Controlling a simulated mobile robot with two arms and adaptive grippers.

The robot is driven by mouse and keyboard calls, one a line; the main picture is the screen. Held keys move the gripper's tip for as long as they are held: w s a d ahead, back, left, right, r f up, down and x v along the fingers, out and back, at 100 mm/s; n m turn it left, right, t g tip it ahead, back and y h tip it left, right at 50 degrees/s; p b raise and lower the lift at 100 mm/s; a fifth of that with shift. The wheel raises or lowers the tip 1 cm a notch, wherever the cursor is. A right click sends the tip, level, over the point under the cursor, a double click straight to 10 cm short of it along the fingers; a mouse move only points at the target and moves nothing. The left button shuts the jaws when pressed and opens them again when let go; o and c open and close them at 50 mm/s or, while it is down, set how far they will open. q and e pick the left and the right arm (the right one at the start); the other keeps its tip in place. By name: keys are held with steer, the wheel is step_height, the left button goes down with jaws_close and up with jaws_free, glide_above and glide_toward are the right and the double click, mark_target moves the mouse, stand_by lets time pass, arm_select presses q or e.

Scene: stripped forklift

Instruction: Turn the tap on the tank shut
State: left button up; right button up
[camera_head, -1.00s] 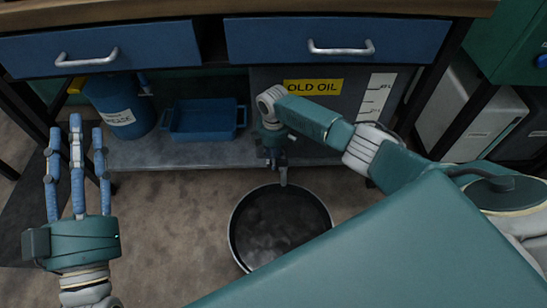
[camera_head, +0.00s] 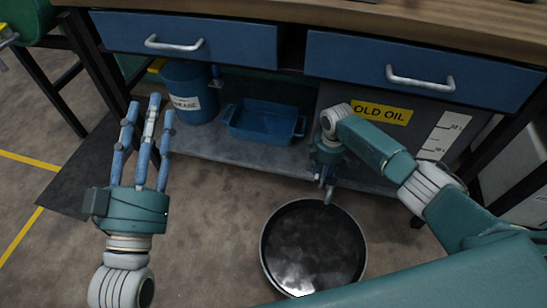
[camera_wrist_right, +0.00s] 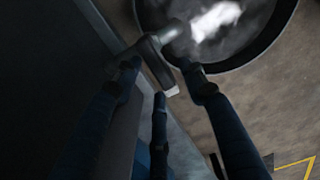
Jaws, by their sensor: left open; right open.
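The grey tank (camera_head: 420,120), labelled OLD OIL, stands under the right drawer of the bench. Its tap (camera_head: 328,195) sticks out low at the front, over a pan; most of it is hidden behind my right gripper (camera_head: 326,168). In the right wrist view the tap (camera_wrist_right: 150,48) has a cross-shaped pipe and a short lever with a pale tip. My right gripper (camera_wrist_right: 160,78) is open there, its fingers around the lever; contact is unclear. My left gripper (camera_head: 149,112) is open and empty, fingers upward in the picture, well left of the tap.
The round dark pan (camera_head: 264,250) sits on the floor below the tap, with a shiny dark surface inside. A blue bin (camera_head: 267,122) and a blue grease drum (camera_head: 190,95) stand on the low shelf. Drawers with handles (camera_head: 420,82) overhang them.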

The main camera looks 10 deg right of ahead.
steer(key=n+b, duration=0.2)
steer(key=b, duration=0.1)
steer(key=s+f+n+b, duration=0.1)
steer(key=n+b, duration=0.1)
steer(key=b, duration=0.1)
steer(key=shift+s+a+n, duration=0.15)
steer(key=shift+n, duration=0.25)
step_height(320, 180, up, 9)
steer(key=s+n+b, duration=0.1)
steer(key=n+b, duration=0.3)
steer(key=w+a+f+m+t+y, duration=0.1)
steer(key=w+a+t+y, duration=0.3)
steer(key=a, duration=1.1)
steer(key=w+a+r+m+t+y+p, duration=0.1)
steer(key=a+r+t+y, duration=0.3)
steer(key=a+r, duration=0.4)
steer(key=shift+w+a+m+p, duration=0.2)
steer(key=shift+a+m+p, duration=0.4)
steer(key=shift+a, duration=1.6)
steer(key=shift+r, duration=0.1)
